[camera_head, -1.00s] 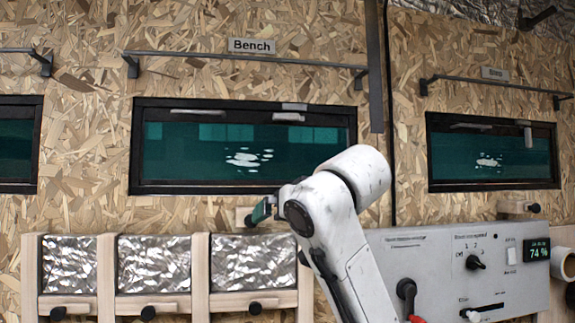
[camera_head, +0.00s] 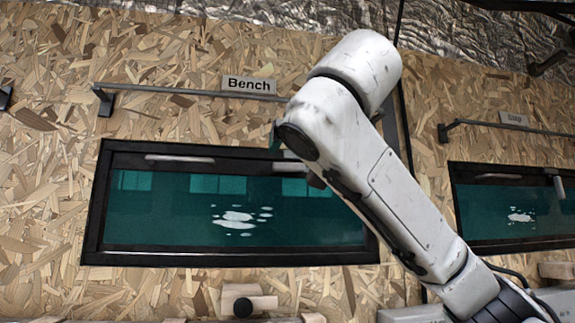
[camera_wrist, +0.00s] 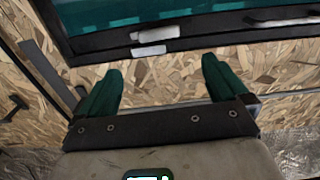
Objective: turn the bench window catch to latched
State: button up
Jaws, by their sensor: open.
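The bench window (camera_head: 235,210) is a dark-framed teal pane under the "Bench" sign (camera_head: 250,85). In the wrist view, its pale catch (camera_wrist: 155,33) lies along the frame, with a small pale plate (camera_wrist: 148,50) on the frame edge beside it. My gripper (camera_wrist: 162,65) is open and empty. Its two green fingers point at the frame, one to each side of the catch in the picture, and appear short of it. In the head view my arm hides most of the gripper and the catch.
A rail (camera_head: 180,92) runs along the wall above the window. A pale strip (camera_head: 180,158) sits on the upper left frame. A second window (camera_head: 520,205) with an upright catch (camera_head: 558,186) stands to the right.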

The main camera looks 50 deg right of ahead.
aim_at(290, 163)
jog(key=p+x, duration=0.4)
jog(key=x, duration=0.7)
jog(key=shift+p, duration=0.3)
jog(key=shift+s, duration=0.1)
jog(key=c, duration=1)
jog(key=shift+f, duration=0.1)
